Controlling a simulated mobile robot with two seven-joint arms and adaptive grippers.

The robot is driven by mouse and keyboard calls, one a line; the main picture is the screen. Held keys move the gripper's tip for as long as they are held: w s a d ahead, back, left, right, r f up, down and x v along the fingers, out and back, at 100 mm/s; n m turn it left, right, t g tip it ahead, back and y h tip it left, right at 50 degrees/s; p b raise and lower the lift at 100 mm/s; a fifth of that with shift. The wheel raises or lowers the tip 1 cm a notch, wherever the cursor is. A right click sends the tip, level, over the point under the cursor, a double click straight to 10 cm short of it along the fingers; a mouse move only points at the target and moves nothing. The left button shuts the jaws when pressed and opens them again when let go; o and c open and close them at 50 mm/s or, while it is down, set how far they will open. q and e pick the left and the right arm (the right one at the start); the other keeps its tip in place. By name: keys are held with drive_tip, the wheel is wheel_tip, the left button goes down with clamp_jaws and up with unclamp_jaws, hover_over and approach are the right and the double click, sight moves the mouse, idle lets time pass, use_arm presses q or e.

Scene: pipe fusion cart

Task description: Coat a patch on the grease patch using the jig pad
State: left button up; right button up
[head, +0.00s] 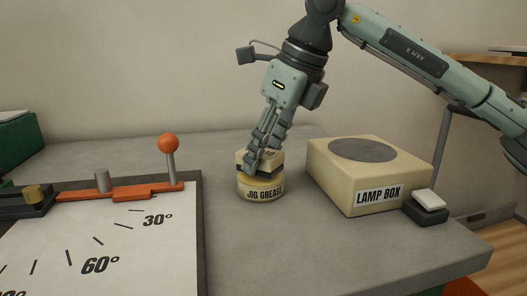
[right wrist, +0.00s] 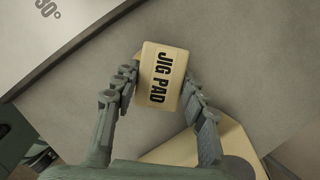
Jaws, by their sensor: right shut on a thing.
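The jig pad (right wrist: 162,77), a small cream block with its name on top, sits between the fingers of my right gripper (right wrist: 157,95) in the right wrist view. In the head view my right gripper (head: 262,160) points down and is shut on this pad, whose dark lower part shows. The pad is right at the top of the round cream jig grease tin (head: 262,194). I cannot tell whether it presses on the grease, as the tin's top is hidden. My left gripper is not in view.
The cream lamp box (head: 380,192) with a grey disc on top stands to the right. A small dark block with a white top (head: 428,206) is beside it. A white angle board (head: 150,250) with an orange-knobbed lever (head: 169,145) lies left. The grey bench is clear in front.

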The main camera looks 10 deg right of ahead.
drive_tip(key=shift+f+b, duration=0.55)
drive_tip(key=shift+f, duration=0.15)
idle(1.4)
drive_tip(key=shift+r+p, duration=2.45)
drive_tip(key=shift+r, duration=1.2)
